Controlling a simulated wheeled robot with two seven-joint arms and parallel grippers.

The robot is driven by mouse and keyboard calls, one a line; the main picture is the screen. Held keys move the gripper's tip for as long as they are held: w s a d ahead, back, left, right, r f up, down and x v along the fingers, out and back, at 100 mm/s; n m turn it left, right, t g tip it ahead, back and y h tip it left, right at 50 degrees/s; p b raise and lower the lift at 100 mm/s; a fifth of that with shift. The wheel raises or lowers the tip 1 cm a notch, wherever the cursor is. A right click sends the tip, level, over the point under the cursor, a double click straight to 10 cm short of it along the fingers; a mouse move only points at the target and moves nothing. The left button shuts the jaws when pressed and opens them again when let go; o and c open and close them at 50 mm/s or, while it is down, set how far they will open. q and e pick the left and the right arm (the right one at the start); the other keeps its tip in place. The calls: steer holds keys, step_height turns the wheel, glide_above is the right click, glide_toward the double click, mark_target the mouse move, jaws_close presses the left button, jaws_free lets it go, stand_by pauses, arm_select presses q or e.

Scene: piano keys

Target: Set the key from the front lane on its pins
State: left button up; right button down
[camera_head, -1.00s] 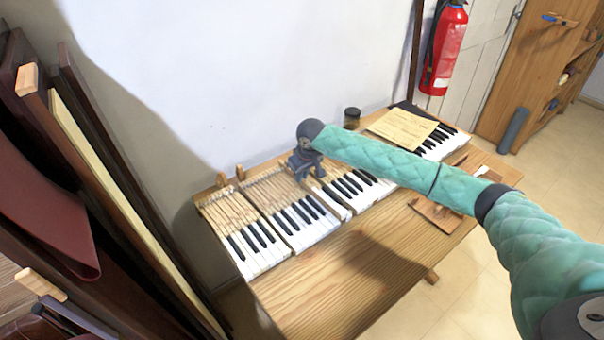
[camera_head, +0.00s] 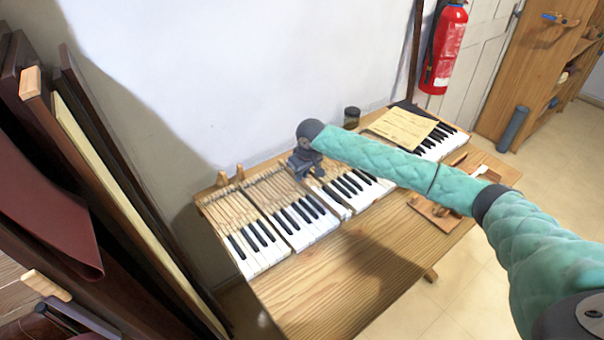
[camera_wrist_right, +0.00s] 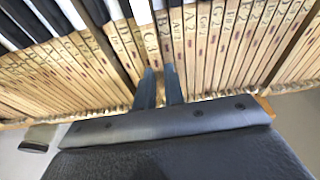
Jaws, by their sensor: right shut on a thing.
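My right gripper (camera_head: 305,168) is over the middle of the row of piano keys, at the back of the keyboard, with its arm reaching in from the right. In the right wrist view its two dark fingers (camera_wrist_right: 160,74) are shut on a narrow wooden key (camera_wrist_right: 164,48) among a row of lettered wooden key shanks (camera_wrist_right: 215,50). Neighbouring keys lie close on both sides. The pins under the held key are hidden, so I cannot tell whether it sits on them. My left gripper is not in view.
The keys lie on a wooden table (camera_head: 310,290) with a clear front left area. A paper sheet (camera_head: 402,129) lies on the right keys, with a dark jar (camera_head: 351,118) behind. A small wooden board (camera_head: 432,212) with tools lies front right. The wall is close behind.

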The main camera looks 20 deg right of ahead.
steer(key=shift+f, duration=0.5)
stand_by(0.9)
steer(key=c, duration=1.8)
jaws_free()
steer(key=shift+w+p+v, duration=0.2)
steer(key=shift+p+v, duration=0.85)
steer(key=shift+p, duration=0.3)
steer(key=shift+a+r, duration=0.1)
steer(key=shift+a, duration=0.05)
steer(key=o, duration=0.5)
steer(key=shift+o, duration=0.2)
steer(key=shift+r, duration=0.1)
